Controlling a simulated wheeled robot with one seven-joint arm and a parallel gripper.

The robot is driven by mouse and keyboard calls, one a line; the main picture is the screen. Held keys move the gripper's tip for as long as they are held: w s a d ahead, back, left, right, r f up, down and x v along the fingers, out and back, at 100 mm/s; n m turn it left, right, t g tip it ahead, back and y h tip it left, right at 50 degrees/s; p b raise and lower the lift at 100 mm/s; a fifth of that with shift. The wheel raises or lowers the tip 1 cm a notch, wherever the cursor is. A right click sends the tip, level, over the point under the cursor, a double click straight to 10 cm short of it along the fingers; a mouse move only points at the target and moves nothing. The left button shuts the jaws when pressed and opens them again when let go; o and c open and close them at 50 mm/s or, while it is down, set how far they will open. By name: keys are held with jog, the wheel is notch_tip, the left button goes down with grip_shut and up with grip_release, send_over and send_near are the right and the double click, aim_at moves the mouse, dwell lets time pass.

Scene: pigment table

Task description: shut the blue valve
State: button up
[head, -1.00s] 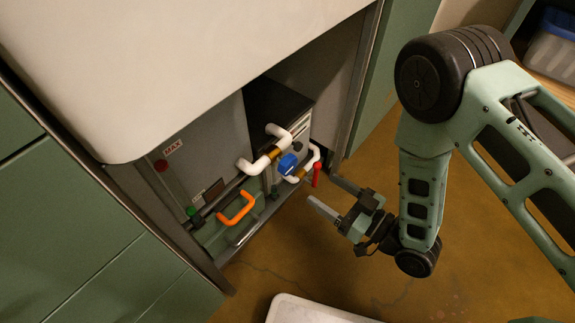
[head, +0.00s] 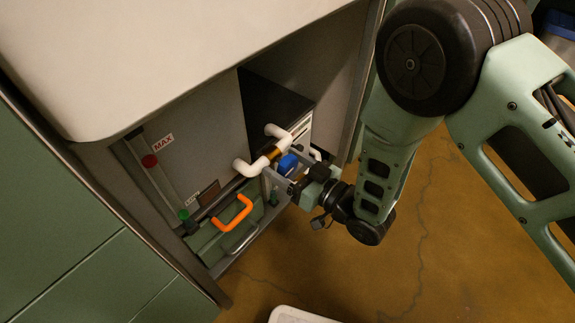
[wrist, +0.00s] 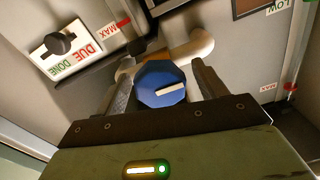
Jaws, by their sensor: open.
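The blue valve (head: 287,164) is a blue knob on the white pipework inside the open cabinet in the head view. In the wrist view the blue valve (wrist: 161,84) shows face on, with a pale bar mark on it tilted slightly from horizontal. My gripper (head: 283,176) is at the valve in the head view. In the wrist view my open gripper (wrist: 163,86) has one finger on each side of the knob, with a visible gap on the right; whether the left finger touches cannot be told.
White pipe (head: 247,168) with a brass fitting runs beside the valve. An orange handle (head: 232,212) sits to the lower left. A DUE/DONE slider plate (wrist: 72,50) shows in the wrist view.

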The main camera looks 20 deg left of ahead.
jog(key=c, duration=1)
jog(key=shift+o, duration=0.2)
jog(key=shift+p, duration=0.3)
jog(key=m+p, duration=0.2)
jog(key=m, duration=0.2)
jog(key=shift+d+r+p, duration=0.1)
jog(key=shift+r+p, duration=0.05)
jog(key=shift+p, duration=0.25)
jog(key=m+p, duration=0.2)
jog(key=m, duration=0.2)
jog(key=m+p, duration=0.1)
jog(key=m, duration=0.8)
jog(key=shift+s+f+m, duration=0.1)
jog(key=shift+f+m, duration=0.1)
jog(key=shift+m, duration=0.2)
